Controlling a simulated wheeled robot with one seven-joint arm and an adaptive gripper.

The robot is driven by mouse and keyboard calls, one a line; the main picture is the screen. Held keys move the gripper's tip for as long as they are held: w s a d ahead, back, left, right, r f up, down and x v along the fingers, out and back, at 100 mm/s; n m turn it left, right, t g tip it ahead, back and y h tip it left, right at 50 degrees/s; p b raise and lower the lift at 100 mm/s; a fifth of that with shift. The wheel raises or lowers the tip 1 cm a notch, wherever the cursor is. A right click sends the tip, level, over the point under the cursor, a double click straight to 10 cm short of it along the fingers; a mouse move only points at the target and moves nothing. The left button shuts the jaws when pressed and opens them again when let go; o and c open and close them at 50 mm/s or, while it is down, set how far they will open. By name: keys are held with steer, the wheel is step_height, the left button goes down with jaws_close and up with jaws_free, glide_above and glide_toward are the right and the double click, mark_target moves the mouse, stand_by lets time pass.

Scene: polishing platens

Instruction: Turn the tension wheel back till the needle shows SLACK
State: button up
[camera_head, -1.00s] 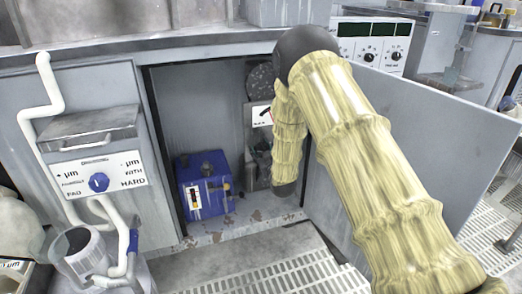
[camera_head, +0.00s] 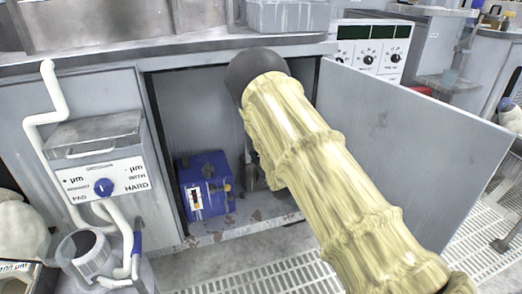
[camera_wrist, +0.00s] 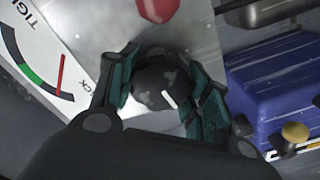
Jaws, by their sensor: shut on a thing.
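The tension wheel appears in the wrist view as a dark round knob (camera_wrist: 160,86) with a white mark. My gripper (camera_wrist: 168,95) is shut on it, with one teal-padded finger on each side. The gauge (camera_wrist: 85,60) is left of the wheel, tilted in this view. The red needle (camera_wrist: 60,75) points past the green, at the dark part on the SLACK side. In the head view my arm hides wheel, gauge and gripper.
A blue box (camera_head: 207,186) with a yellow knob (camera_wrist: 294,132) stands close by in the cabinet. A red part (camera_wrist: 158,8) sits above the wheel. The open cabinet door (camera_head: 410,135) is right of my arm. A white pipe (camera_head: 50,110) runs along the left.

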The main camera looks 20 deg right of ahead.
steer(key=shift+n, duration=0.8)
steer(key=o, duration=1)
steer(key=s, duration=1.2)
steer(key=shift+d, duration=0.15)
steer(key=shift+f, duration=0.1)
